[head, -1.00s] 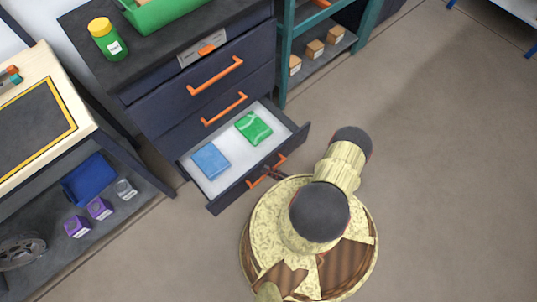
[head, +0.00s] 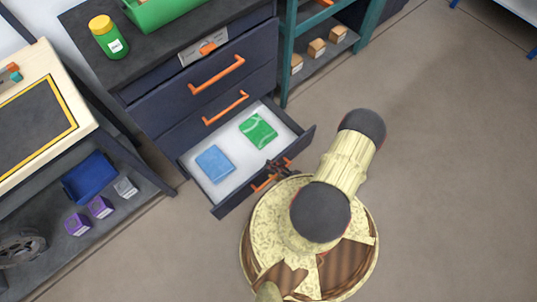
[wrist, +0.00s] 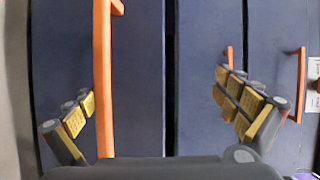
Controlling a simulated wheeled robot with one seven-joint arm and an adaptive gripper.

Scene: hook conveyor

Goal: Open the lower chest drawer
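The lower chest drawer (head: 232,206) stands well out from the dark chest in the head view. A blue packet (head: 214,163) and a green packet (head: 258,131) lie on its white floor. Its orange handle (head: 264,183) is partly covered by my gripper (head: 279,168), which is at the drawer front. In the wrist view my gripper (wrist: 155,88) has its fingers spread wide. An orange handle (wrist: 102,80) runs between them, closer to the left finger, and is not clamped. Contact with the handle cannot be told.
Two shut drawers with orange handles (head: 216,75) are above. A green bin (head: 165,10) and a green jar with a yellow lid (head: 108,38) stand on the chest. A teal shelf (head: 287,60) stands at right, a workbench (head: 60,125) at left. Floor at right is clear.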

